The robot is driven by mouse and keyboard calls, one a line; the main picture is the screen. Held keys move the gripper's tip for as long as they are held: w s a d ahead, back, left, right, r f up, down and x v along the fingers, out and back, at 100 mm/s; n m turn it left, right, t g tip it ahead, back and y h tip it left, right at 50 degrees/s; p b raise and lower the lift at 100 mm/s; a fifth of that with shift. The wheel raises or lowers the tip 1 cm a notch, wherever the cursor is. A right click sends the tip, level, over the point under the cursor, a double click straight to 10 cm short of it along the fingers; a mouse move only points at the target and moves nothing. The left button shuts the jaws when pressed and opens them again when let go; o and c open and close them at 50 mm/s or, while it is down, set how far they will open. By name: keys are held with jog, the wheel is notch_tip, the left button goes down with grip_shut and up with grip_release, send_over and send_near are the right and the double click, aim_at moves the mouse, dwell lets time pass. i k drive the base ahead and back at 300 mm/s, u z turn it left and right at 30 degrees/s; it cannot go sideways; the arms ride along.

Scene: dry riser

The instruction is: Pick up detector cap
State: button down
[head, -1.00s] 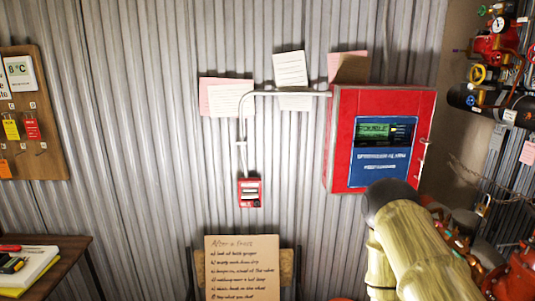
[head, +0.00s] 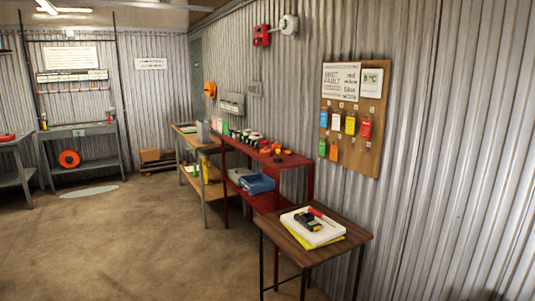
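I cannot make out for sure which thing is the detector cap. Small orange-red pieces (head: 267,149) lie on the top of a red shelf unit (head: 295,161) along the corrugated wall, too small to identify. A row of dark and pale round items (head: 240,135) stands beside them, farther back on the same top. A round white device (head: 288,25) is fixed high on the wall. My gripper is not in view, so its state does not show.
A small wooden table (head: 349,236) with a white and yellow stack, a black-yellow device and a red tool stands nearest. A blue bin (head: 257,184) sits on the red unit's lower shelf. Grey benches (head: 80,131) stand at the back. The brown floor (head: 130,240) at left is open.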

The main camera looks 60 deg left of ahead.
aim_at(265, 152)
jog(key=u, duration=0.5)
jog(key=k, duration=0.7)
jog(key=u, duration=0.95)
jog(key=k, duration=0.55)
jog(key=u, duration=1.2)
jog(key=i, duration=1.5)
jog(key=u, duration=0.65)
jog(key=i, duration=3.3)
jog(key=z, duration=0.4)
jog(key=i, duration=1.5)
jog(key=z, duration=1.7)
jog(key=i, duration=0.9)
jog(key=z, duration=0.85)
